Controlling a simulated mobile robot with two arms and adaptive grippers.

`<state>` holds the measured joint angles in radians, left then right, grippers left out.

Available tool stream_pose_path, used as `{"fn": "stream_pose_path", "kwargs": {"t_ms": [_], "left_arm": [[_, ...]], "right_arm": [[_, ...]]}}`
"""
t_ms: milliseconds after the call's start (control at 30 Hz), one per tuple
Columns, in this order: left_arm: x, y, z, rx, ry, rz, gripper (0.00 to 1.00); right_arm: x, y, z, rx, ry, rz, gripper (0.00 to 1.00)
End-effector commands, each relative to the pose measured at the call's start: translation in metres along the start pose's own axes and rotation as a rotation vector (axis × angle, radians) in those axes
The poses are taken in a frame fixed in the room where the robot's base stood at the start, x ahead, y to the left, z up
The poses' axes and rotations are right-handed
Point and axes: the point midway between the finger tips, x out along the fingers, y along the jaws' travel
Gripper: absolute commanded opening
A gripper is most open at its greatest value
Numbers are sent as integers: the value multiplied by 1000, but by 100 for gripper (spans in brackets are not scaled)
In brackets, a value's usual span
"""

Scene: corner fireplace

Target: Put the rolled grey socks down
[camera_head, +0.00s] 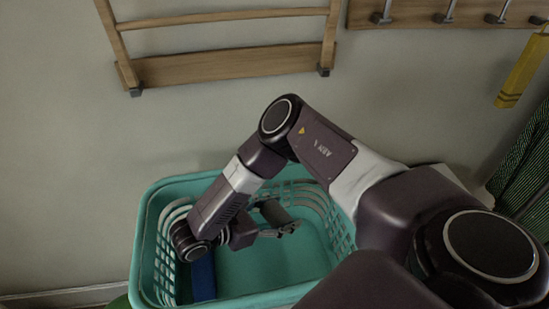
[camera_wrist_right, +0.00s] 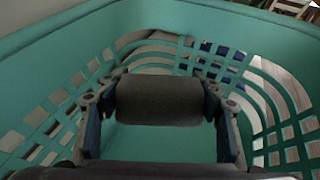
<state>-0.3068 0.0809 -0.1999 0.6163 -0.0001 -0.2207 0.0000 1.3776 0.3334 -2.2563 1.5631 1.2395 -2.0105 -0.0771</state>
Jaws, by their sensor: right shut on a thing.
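The rolled grey socks (camera_head: 273,211) are a dark grey cylinder inside the teal laundry basket (camera_head: 147,236). My right gripper (camera_head: 279,222) reaches down into the basket and is shut on the socks. In the right wrist view the grey roll (camera_wrist_right: 158,100) lies crosswise between the two fingers, one at each end. The basket's slotted wall (camera_wrist_right: 268,95) rises behind and around it. The basket floor shows below the roll; I cannot tell whether the roll touches it. My left gripper is not in view.
A blue item (camera_head: 204,278) lies in the basket beside my right wrist. A wooden rack (camera_head: 225,65) and a hook rail (camera_head: 440,14) are on the wall above. A yellow item (camera_head: 522,70) and a dark green patterned cloth (camera_head: 525,165) hang at right.

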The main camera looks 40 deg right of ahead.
Motion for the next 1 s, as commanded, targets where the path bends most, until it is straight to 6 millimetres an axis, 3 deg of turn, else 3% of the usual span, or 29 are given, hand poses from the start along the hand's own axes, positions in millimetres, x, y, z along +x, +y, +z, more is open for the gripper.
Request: {"fn": "stream_pose_path", "kwargs": {"t_ms": [133, 300, 800, 1000], "left_arm": [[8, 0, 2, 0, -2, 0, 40], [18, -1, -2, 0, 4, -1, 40], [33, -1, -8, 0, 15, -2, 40], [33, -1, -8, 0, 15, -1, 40]], "right_arm": [[17, -2, -41, -3, 0, -4, 38], [32, -1, -77, 0, 0, -2, 38], [53, 1, -129, 0, 0, 1, 38], [54, 1, -131, -1, 0, 2, 38]]}}
